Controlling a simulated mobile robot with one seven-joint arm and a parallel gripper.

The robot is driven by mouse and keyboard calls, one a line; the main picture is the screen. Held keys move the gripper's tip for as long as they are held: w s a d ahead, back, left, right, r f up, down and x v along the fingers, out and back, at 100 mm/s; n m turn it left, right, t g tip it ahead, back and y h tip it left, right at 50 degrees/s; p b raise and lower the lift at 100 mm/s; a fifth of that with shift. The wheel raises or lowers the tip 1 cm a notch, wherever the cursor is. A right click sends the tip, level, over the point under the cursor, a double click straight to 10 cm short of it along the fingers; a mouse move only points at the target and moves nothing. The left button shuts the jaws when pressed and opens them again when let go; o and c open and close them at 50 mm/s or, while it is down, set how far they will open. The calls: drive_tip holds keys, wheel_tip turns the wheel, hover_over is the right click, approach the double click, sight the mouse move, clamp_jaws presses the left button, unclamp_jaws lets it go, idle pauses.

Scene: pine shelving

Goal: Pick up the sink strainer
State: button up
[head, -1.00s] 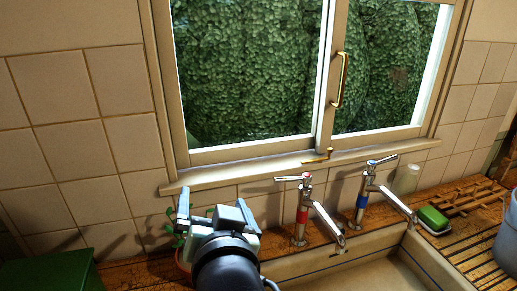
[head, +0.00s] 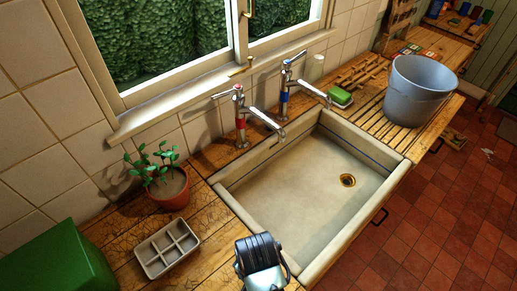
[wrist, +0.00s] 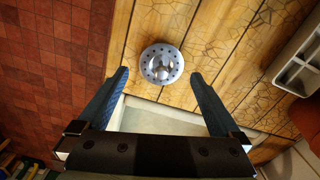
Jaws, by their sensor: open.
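The sink strainer (wrist: 161,64) is a round, shiny metal disc with small holes around its rim and a raised middle. In the wrist view it lies on the wooden counter (wrist: 222,50), close to the counter's front edge and the sink. I cannot make it out in the head view, where my arm covers part of the counter at the bottom. My gripper (wrist: 159,74) is open and empty. Its two blue fingers point towards the strainer, which shows between and just beyond the fingertips, apart from them.
The sink (head: 318,232) with a brass drain (head: 347,181) lies beside the counter. A grey seedling tray (head: 166,248), potted plant (head: 170,188) and green box (head: 62,262) stand left. Two taps stand behind the sink. A bucket (head: 420,92) and green soap (head: 341,97) are right.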

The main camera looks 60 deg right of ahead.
drive_tip(key=shift+w+d+f+p, duration=0.1)
drive_tip(key=shift+d+f+p, duration=0.1)
drive_tip(key=shift+f, duration=0.7)
drive_tip(key=shift+d+f+p, duration=0.15)
drive_tip(key=shift+f+p, duration=0.05)
drive_tip(key=shift+f, duration=0.75)
drive_tip(key=shift+w+d+f+p, duration=0.1)
drive_tip(key=shift+d+f+p, duration=0.1)
drive_tip(key=shift+f, duration=0.7)
drive_tip(key=c, duration=1)
